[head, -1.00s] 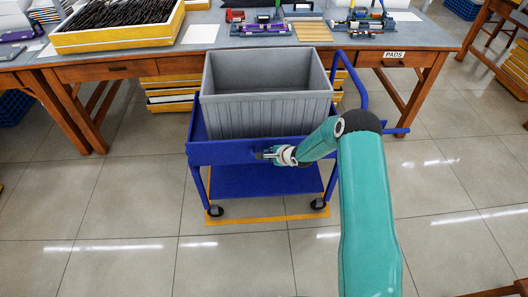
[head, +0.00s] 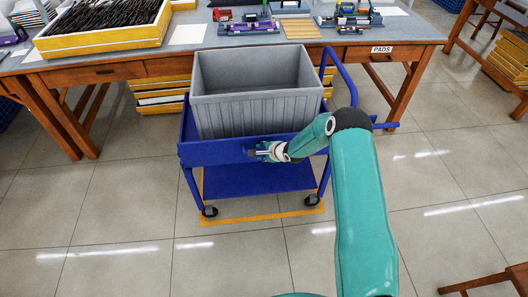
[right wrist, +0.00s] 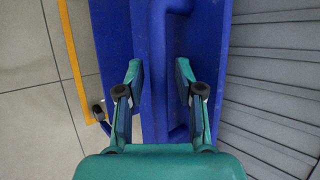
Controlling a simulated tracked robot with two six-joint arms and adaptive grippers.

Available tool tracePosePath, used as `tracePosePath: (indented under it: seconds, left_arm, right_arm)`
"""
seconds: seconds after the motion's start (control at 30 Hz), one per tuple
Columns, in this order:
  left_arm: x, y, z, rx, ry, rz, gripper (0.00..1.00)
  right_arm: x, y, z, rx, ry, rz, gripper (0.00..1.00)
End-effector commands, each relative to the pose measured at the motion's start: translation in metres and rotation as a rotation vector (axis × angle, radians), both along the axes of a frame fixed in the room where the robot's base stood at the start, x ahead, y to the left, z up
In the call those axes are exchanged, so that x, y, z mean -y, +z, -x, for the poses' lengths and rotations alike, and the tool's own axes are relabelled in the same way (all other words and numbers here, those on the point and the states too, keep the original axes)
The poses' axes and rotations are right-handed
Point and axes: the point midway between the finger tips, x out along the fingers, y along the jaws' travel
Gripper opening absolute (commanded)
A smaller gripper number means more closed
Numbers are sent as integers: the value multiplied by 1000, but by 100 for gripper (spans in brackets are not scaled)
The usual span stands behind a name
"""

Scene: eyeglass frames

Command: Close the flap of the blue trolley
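The blue trolley (head: 250,181) stands in front of the work table, with a grey bin (head: 262,108) on its upper level. Its blue front flap (head: 214,153) stands across the near side, below the bin's front wall. My right gripper (head: 254,153) is at the middle of this front side. In the right wrist view, my right gripper (right wrist: 158,72) has its fingers apart, with blue trolley surface (right wrist: 151,40) showing between them. Whether the fingertips touch the flap cannot be told. My left gripper is not in view.
The wooden work table (head: 115,73) is close behind the trolley, with a tray of dark thin parts (head: 103,20) on top. A blue handle (head: 346,75) rises at the trolley's right. A brown wooden piece (head: 490,282) is at the lower right. The tiled floor in front is open.

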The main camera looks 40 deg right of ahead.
Motion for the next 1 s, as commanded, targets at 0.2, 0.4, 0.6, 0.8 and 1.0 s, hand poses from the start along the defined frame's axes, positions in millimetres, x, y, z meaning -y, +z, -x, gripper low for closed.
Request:
tracePosePath:
  seconds: [0.2, 0.4, 0.6, 0.8, 1.0]
  left_arm:
    - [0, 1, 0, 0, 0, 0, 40]
    - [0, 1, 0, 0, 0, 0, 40]
    - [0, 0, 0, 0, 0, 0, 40]
    - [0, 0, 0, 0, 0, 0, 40]
    - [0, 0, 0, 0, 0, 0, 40]
  right_arm:
    - [0, 6, 6, 0, 1, -1, 37]
    - [1, 28, 28, 1, 0, 0, 37]
    - [2, 55, 59, 0, -2, 2, 37]
    - [3, 75, 82, 0, -3, 1, 37]
    - [3, 81, 89, -1, -2, 1, 37]
